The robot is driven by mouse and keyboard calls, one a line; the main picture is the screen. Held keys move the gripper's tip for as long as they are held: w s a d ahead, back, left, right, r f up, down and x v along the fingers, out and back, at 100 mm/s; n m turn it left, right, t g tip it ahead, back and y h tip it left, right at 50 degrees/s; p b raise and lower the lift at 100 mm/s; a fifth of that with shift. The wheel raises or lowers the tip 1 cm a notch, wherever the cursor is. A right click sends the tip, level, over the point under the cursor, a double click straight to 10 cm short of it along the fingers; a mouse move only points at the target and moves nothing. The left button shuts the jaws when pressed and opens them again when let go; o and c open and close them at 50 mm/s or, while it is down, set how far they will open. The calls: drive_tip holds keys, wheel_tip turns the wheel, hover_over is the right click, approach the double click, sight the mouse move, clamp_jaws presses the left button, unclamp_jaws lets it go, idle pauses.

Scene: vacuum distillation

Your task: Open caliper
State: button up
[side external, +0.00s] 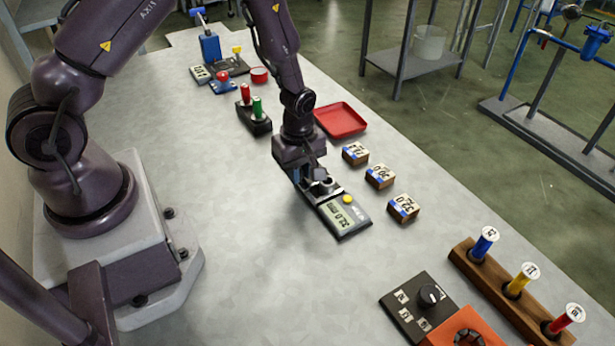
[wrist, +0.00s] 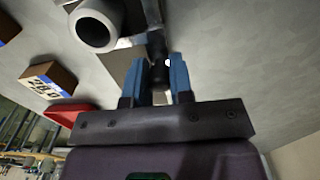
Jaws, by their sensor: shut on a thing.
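The caliper station (side external: 344,215) lies on the table, with a display that seems to read 32.0 mm and a yellow button (side external: 348,199). My gripper (side external: 316,183) is down at the station's far end. In the wrist view my gripper (wrist: 160,76) has its two blue fingers close together, shut on a dark, narrow part of the caliper (wrist: 157,48) between them. A light grey cylinder (wrist: 97,26) shows just to the left of the fingers. The exact grip on the caliper is partly hidden by the fingers and hand.
Labelled wooden blocks (side external: 380,176) stand in a row right of the caliper. A red tray (side external: 340,120) lies behind them. A box with red and green knobs (side external: 254,117) is at the back. A wooden rack (side external: 510,291) with coloured tubes and a dial panel (side external: 420,305) are at the front right.

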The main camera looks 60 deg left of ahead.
drive_tip(key=shift+a, duration=1.2)
idle(0.6)
drive_tip(key=o, duration=0.8)
wheel_tip(320, 180, up, 7)
idle(0.7)
